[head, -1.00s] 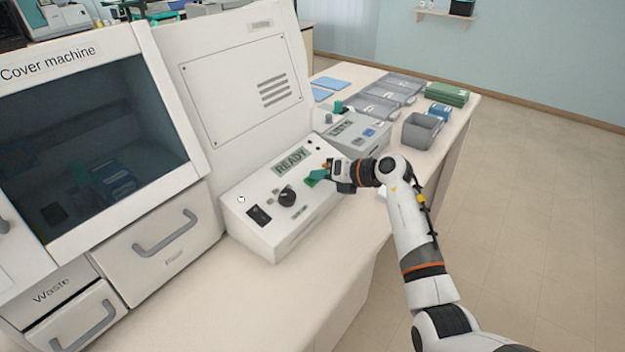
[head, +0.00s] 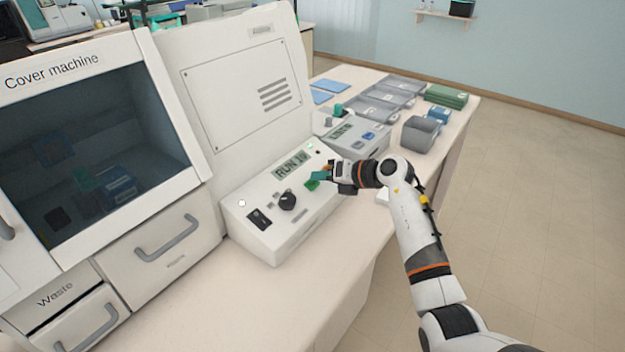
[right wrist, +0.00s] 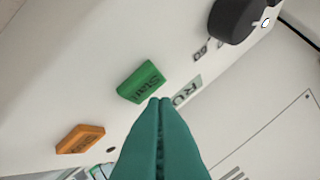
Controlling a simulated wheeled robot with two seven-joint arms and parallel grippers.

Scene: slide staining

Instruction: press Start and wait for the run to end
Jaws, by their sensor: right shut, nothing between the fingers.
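The machine's control panel (head: 262,205) carries a green Start button (head: 311,184). The button also shows in the right wrist view (right wrist: 141,82), with its label readable. The display (head: 291,165) above the knob reads "RUN" and a number that is hard to make out. My right gripper (head: 318,176) is at the panel's right side, beside the Start button. In the right wrist view its teal fingertips (right wrist: 160,102) are together and empty, just below the button; I cannot tell whether they touch it. My left gripper is not in view.
An orange button (right wrist: 80,139) lies left of the green one in the right wrist view. A black knob (head: 287,200) and a rocker switch (head: 259,219) are on the panel. A grey bin (head: 420,135) and grey trays stand farther back. The front bench strip is clear.

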